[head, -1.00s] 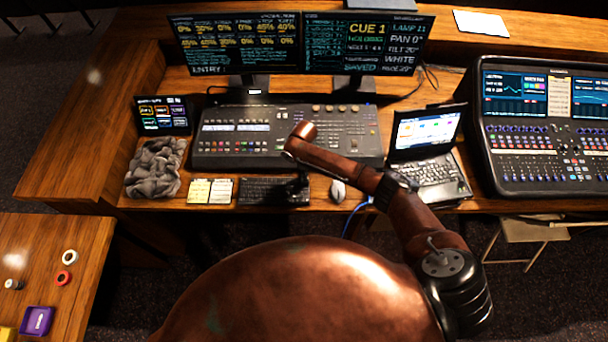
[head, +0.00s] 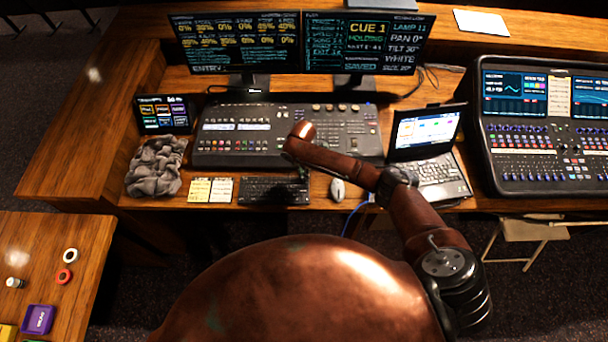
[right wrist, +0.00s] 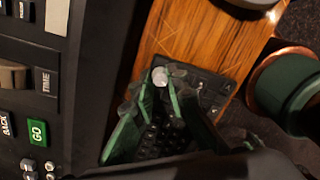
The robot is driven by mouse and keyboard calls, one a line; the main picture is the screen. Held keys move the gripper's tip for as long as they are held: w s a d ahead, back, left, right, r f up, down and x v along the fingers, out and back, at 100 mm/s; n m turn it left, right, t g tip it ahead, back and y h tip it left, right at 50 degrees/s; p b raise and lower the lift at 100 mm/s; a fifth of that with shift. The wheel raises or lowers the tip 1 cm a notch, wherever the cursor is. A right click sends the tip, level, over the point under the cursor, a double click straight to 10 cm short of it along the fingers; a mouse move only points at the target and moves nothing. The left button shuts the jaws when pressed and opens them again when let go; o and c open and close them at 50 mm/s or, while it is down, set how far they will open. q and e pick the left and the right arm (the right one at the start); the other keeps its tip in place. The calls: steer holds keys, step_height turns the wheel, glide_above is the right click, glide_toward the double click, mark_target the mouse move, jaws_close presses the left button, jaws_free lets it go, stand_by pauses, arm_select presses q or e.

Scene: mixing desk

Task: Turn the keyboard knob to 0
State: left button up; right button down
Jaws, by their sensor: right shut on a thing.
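The small black keyboard (head: 265,191) lies on the desk below the large console. It also shows in the right wrist view (right wrist: 215,92), where its silver knob (right wrist: 160,76) stands at one corner between my fingertips. My right gripper (right wrist: 159,86) is shut on the knob, with one dark green finger on each side. Any mark or number on the knob is too small to read. In the head view my right gripper (head: 303,173) is a small dark shape at the keyboard's upper right, mostly behind my arm. My left gripper is in neither view.
The large console (head: 235,150) stands just behind the keyboard. A white mouse (head: 338,189) lies to its right, sticky notes (head: 210,190) to its left. An open laptop (head: 440,175) stands further right. Bare wood shows beside the keyboard.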

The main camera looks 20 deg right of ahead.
steer(key=c, duration=1.9)
jaws_free()
steer(key=shift+r, duration=0.1)
step_height(320, 180, up, 12)
steer(key=shift+w, duration=0.2)
steer(key=shift+a, duration=0.1)
